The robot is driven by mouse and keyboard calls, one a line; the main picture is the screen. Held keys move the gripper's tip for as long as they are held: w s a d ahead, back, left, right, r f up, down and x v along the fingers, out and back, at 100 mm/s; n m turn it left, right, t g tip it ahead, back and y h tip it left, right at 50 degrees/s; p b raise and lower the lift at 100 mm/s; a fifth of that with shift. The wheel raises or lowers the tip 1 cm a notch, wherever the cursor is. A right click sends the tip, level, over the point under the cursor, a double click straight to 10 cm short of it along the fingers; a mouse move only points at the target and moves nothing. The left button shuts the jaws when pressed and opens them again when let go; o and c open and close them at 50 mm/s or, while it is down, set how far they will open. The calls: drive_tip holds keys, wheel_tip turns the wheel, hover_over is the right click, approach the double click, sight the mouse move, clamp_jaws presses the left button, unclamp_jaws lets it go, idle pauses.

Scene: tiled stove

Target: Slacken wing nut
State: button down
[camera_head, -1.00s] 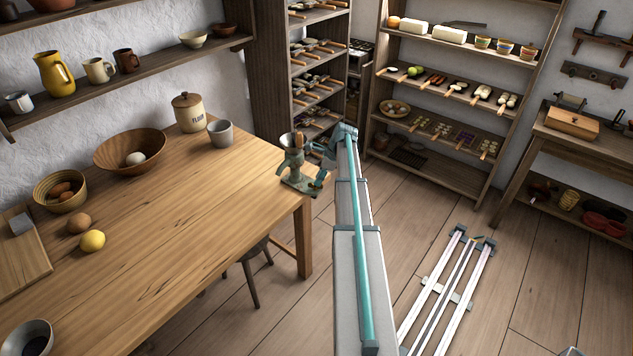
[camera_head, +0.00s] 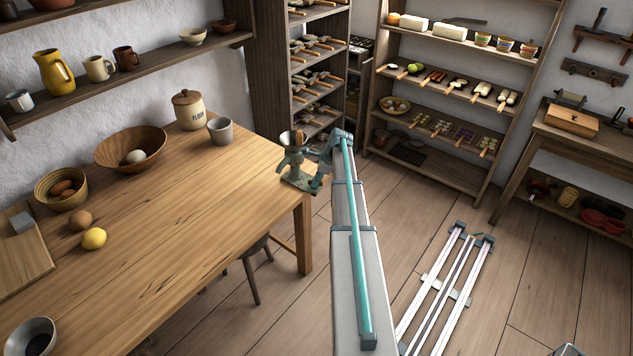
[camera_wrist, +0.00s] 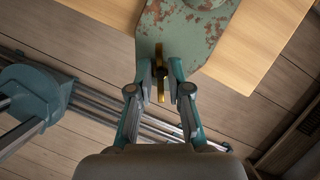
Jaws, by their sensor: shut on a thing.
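A green, rust-patched grinder (camera_head: 297,163) stands at the far right corner of the wooden table (camera_head: 190,215). In the wrist view, part of its green painted body (camera_wrist: 190,30) shows at the top, over the table edge. A brass wing nut (camera_wrist: 161,82) sits at the near end of that body, upright in the picture. My gripper (camera_wrist: 160,75) has its two fingers on either side of the wing nut and is shut on it. In the head view my arm reaches to the grinder, and my gripper is too small and covered there to make out clearly.
A grey cup (camera_head: 220,131) and a flour jar (camera_head: 188,110) stand on the table left of the grinder. Shelves (camera_head: 440,130) with trays stand behind. A workbench (camera_head: 575,130) is at the right. The floor right of the table is open around my rail.

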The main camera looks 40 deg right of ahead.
drive_tip(key=shift+s+a+f+n, duration=0.1)
drive_tip(key=shift+s+n, duration=0.1)
drive_tip(key=shift+n, duration=0.2)
drive_tip(key=n+g+y, duration=0.1)
drive_tip(key=n, duration=0.2)
drive_tip(key=shift+w+n+b, duration=0.1)
drive_tip(key=shift+n+b, duration=0.25)
drive_tip(key=shift+n, duration=0.05)
drive_tip(key=n+g, duration=0.1)
drive_tip(key=n, duration=0.1)
drive_tip(key=n+g+b, duration=0.1)
drive_tip(key=n, duration=0.2)
drive_tip(key=shift+g+y, duration=0.3)
drive_tip(key=n, duration=0.2)
drive_tip(key=n+g, duration=0.1)
drive_tip(key=n, duration=0.1)
drive_tip(key=shift+w+d+n+g+b, duration=0.1)
drive_tip(key=shift+d+n+g+b, duration=0.1)
drive_tip(key=shift+n+g+b, duration=0.15)
drive_tip(key=n+g+h, duration=0.1)
drive_tip(key=n, duration=0.3)
drive_tip(key=shift+w+d+b, duration=0.1)
drive_tip(key=shift+b, duration=0.3)
drive_tip(key=shift+n+g, duration=0.25)
drive_tip(key=shift+n, duration=0.1)
drive_tip(key=shift+h, duration=0.3)
drive_tip(key=c, duration=1.3)
unclamp_jaws()
drive_tip(key=shift+d, duration=0.1)
